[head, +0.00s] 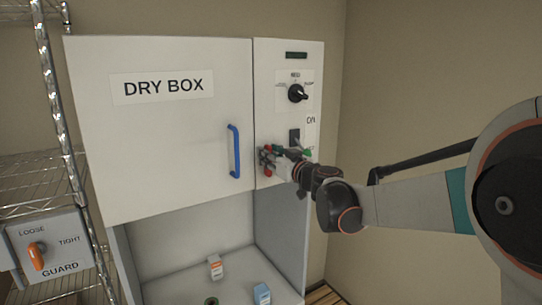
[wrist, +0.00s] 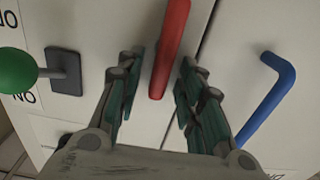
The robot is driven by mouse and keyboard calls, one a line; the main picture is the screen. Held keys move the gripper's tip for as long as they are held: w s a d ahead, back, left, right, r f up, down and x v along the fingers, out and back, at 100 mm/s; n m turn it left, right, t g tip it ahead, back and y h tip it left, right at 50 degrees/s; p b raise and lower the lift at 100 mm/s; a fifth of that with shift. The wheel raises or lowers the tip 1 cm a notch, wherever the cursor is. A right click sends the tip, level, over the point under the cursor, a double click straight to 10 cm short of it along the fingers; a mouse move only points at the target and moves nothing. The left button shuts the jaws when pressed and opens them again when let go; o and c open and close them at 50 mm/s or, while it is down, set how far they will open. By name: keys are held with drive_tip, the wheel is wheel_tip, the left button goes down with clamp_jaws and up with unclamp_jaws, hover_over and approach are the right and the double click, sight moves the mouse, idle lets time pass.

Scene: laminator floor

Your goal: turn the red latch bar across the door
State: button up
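The red latch bar (wrist: 172,45) stands upright on the side panel, roughly along the seam beside the door. In the head view only bits of its red (head: 268,174) show, the rest hidden behind my fingers. The white door (head: 170,150), marked DRY BOX, looks shut and has a blue handle (head: 234,152), also in the wrist view (wrist: 272,98). My gripper (head: 267,161) is at the panel. In the wrist view my gripper (wrist: 160,75) has its two fingers apart, one on each side of the bar, with gaps visible. I cannot tell how deep the fingers reach.
A green-knobbed lever (head: 307,153) sits close beside my gripper; it also shows in the wrist view (wrist: 17,71). A black dial (head: 297,93) is above. A wire rack (head: 30,185) with an orange-knobbed guard box stands left.

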clamp_jaws()
drive_tip(key=shift+d+m, duration=0.1)
drive_tip(key=shift+m, duration=0.2)
drive_tip(key=f+m+b, duration=0.1)
drive_tip(key=m+b, duration=0.1)
drive_tip(key=m, duration=0.3)
drive_tip(key=w+d+m+b, duration=0.1)
drive_tip(key=m+b, duration=0.2)
drive_tip(key=m, duration=0.3)
drive_tip(key=d+f+m+b, duration=0.1)
drive_tip(key=m+b, duration=0.2)
drive_tip(key=m, duration=0.3)
drive_tip(key=shift+w+f, duration=0.2)
drive_tip(key=shift+f, duration=0.15)
drive_tip(key=shift+m+b, duration=0.3)
drive_tip(key=shift+o, duration=0.8)
unclamp_jaws()
